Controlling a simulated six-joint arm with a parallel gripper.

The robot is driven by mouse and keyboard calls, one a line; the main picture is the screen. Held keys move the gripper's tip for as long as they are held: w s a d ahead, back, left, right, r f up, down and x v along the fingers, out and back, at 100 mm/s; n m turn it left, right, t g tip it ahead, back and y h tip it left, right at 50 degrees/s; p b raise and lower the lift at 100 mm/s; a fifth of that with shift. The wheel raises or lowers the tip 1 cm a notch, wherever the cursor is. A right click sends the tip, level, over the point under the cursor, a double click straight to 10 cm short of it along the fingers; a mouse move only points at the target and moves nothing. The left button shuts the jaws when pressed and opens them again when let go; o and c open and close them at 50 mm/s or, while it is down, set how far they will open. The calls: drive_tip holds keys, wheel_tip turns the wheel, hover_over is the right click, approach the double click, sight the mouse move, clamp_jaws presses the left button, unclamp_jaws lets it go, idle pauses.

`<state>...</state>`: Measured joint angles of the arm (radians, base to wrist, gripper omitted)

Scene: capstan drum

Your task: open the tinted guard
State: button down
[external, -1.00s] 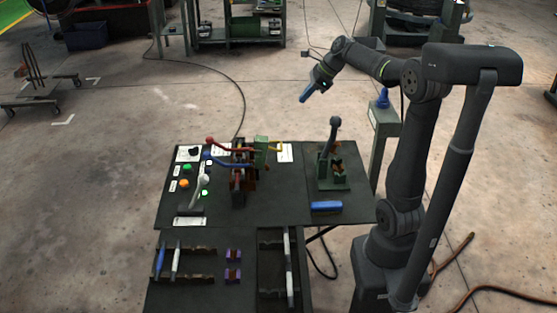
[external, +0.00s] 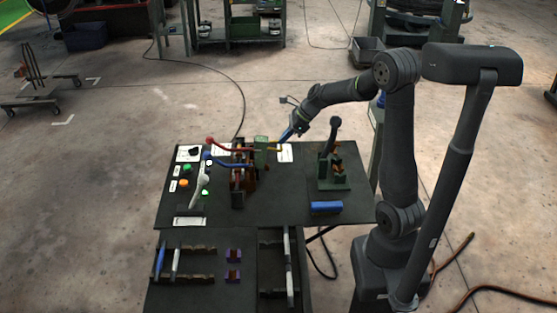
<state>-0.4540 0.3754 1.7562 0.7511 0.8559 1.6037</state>
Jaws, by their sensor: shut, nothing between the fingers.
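I cannot clearly make out the tinted guard. A dark brown mechanism (external: 243,178) stands mid-table, with brownish parts that may include it. A red-knobbed lever (external: 222,146) and a blue lever (external: 228,163) reach left from it. A green block (external: 261,152) stands at its right, with a yellow handle (external: 274,147) sticking out to the right. My gripper (external: 286,136) is shut and empty, its blue fingertips pointing down-left just above the yellow handle's outer end. I cannot tell whether they touch.
A green stand with a dark upright lever (external: 333,150) is just right of my gripper. A blue block (external: 326,208) lies in front of it. A button panel (external: 186,183) with a pale lever (external: 200,192) is at left. Racks with rods (external: 176,262) are at the front.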

drive_tip(key=d+r+n, duration=0.1)
drive_tip(key=d+r, duration=1.1)
drive_tip(key=d, duration=0.1)
drive_tip(key=shift+d+r, duration=0.25)
drive_tip(key=shift+r, duration=0.15)
drive_tip(key=c, duration=2.2)
unclamp_jaws()
